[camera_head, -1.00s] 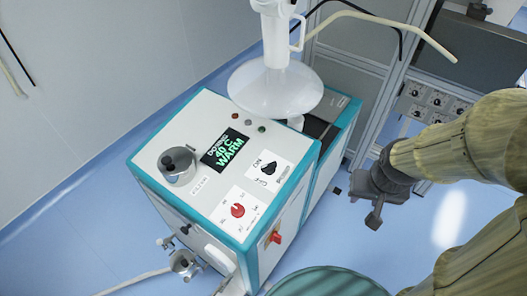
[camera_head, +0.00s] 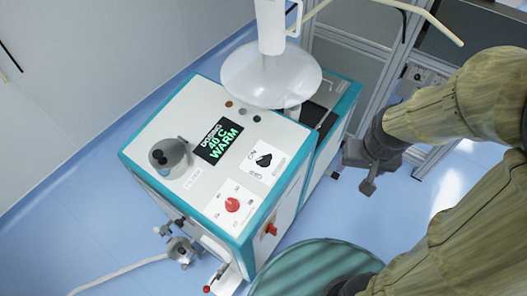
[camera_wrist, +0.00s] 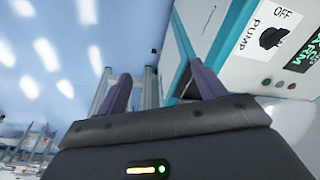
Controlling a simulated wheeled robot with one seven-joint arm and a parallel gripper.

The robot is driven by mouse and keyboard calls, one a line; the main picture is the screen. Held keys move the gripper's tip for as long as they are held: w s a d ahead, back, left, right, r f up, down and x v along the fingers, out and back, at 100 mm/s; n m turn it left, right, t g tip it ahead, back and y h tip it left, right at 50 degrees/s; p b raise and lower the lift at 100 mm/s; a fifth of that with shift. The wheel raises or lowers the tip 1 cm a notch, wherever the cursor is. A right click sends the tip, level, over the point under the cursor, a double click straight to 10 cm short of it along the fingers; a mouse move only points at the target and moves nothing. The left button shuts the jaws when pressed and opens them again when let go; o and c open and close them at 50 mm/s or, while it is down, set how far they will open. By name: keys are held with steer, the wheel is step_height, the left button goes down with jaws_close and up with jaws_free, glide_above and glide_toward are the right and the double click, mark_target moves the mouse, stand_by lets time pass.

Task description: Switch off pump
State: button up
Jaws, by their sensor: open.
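The pump switch is a black knob (camera_head: 264,160) on a white label on the top panel of a white and teal machine (camera_head: 205,120). In the wrist view the knob (camera_wrist: 272,38) shows at the upper right, with "PUMP" and "OFF" printed beside it. I cannot tell surely which mark it points to. My gripper (camera_head: 368,172) is right of the machine, apart from the knob. In the wrist view its two fingers (camera_wrist: 162,88) are spread, with nothing between them.
A red knob (camera_head: 232,205), a display reading "40 C WARM" (camera_head: 219,141) and a round metal cap (camera_head: 168,157) share the panel. A white funnel-like vessel (camera_head: 271,80) stands behind. A red side switch (camera_head: 271,229) faces front. Grey cabinets stand behind.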

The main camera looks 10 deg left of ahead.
steer(key=w+a+r+n+p, duration=0.2)
steer(key=w+a+r+p, duration=0.15)
steer(key=a, duration=0.25)
step_height(320, 180, up, 3)
steer(key=n+g+h+p, duration=0.1)
steer(key=n+g+p, duration=0.1)
steer(key=n+p, duration=0.5)
glide_above(263, 157)
steer(key=s+a+p, duration=0.1)
steer(key=a+p, duration=0.1)
steer(key=shift+s+f+m, duration=0.15)
steer(key=shift+f+m, duration=0.05)
steer(key=shift+m, duration=1)
steer(key=shift+d, duration=0.1)
steer(key=shift+t, duration=0.3)
steer(key=f+p, duration=0.1)
steer(key=f, duration=0.4)
steer(key=w+d+f+p, duration=0.1)
steer(key=f+p, duration=0.1)
steer(key=f, duration=0.4)
steer(key=f+p, duration=0.2)
steer(key=f, duration=0.4)
steer(key=shift+w+d+f, duration=0.1)
steer(key=shift+w+d, duration=0.05)
steer(key=shift+d, duration=0.25)
